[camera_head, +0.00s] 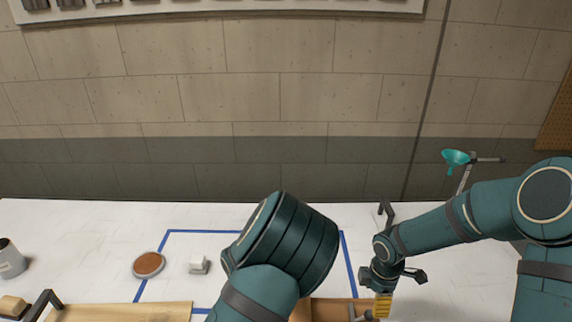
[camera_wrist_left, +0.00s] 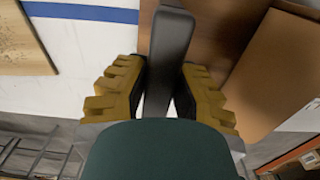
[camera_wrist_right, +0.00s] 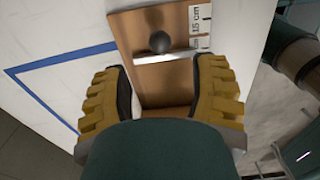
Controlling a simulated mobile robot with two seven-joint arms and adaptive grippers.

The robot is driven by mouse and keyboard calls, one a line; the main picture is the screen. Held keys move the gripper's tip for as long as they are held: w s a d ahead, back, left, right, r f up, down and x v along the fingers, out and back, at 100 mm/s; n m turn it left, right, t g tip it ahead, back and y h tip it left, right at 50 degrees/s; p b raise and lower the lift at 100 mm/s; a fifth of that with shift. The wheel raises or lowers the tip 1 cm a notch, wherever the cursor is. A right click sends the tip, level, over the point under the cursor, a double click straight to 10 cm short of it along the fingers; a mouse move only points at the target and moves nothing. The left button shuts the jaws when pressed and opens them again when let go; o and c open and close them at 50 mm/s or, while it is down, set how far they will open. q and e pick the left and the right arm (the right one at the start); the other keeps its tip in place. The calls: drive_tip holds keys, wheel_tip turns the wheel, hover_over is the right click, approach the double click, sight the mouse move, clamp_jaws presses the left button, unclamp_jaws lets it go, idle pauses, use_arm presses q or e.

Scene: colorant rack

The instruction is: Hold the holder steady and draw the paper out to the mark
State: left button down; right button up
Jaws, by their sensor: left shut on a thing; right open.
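The brown holder (camera_head: 328,309) is at the bottom of the head view, partly hidden behind my left arm. In the left wrist view, my left gripper (camera_wrist_left: 160,82) is shut on a dark grey bar (camera_wrist_left: 171,45) over brown panels (camera_wrist_left: 215,30). In the right wrist view, my right gripper (camera_wrist_right: 163,75) is open. Its fingers lie either side of a brown board (camera_wrist_right: 140,25) with a dark round knob (camera_wrist_right: 160,42), a narrow white strip (camera_wrist_right: 166,58) and a scale marked 15 cm (camera_wrist_right: 201,25). I cannot tell whether the strip is the paper. My right gripper (camera_head: 381,304) also shows in the head view.
Blue tape (camera_head: 200,231) outlines an area on the white table.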

use_arm(q)
drive_tip(key=shift+f, duration=0.1)
use_arm(e)
drive_tip(key=shift+r, duration=1.55)
use_arm(q)
drive_tip(key=c, duration=0.8)
unclamp_jaws()
